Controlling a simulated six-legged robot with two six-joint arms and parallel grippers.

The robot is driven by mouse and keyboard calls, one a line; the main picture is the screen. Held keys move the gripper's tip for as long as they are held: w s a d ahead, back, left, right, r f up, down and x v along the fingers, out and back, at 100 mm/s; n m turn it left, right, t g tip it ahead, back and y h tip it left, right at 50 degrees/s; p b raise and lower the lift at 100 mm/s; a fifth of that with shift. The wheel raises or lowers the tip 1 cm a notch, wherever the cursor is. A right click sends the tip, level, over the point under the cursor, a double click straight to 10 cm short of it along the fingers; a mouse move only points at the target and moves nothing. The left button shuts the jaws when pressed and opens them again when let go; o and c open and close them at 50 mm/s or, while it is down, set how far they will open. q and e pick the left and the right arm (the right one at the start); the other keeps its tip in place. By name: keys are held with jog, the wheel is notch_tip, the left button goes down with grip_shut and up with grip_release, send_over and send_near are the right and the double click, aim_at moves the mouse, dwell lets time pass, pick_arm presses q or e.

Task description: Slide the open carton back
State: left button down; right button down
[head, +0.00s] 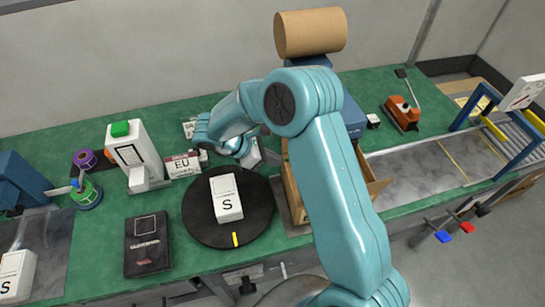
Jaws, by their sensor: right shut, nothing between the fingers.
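The open brown carton (296,205) stands on the bench right of the black turntable. My right arm crosses in front of it and hides much of it. One flap (378,187) sticks out on the right, and a side wall shows on the left. My right gripper (254,158) is shut and empty, just left of the carton's far left part, above the far edge of the turntable. I cannot tell whether it touches the carton. My left gripper is not in view.
The black turntable (205,232) bears a white box marked S (227,200). A brown paper roll (310,32) is at the back. Grey conveyor (420,168) lies right of the carton.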

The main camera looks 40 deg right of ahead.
jog(key=s+d+b, duration=0.1)
jog(key=s+d, duration=0.2)
jog(key=d, duration=0.3)
jog(key=shift+s, duration=0.4)
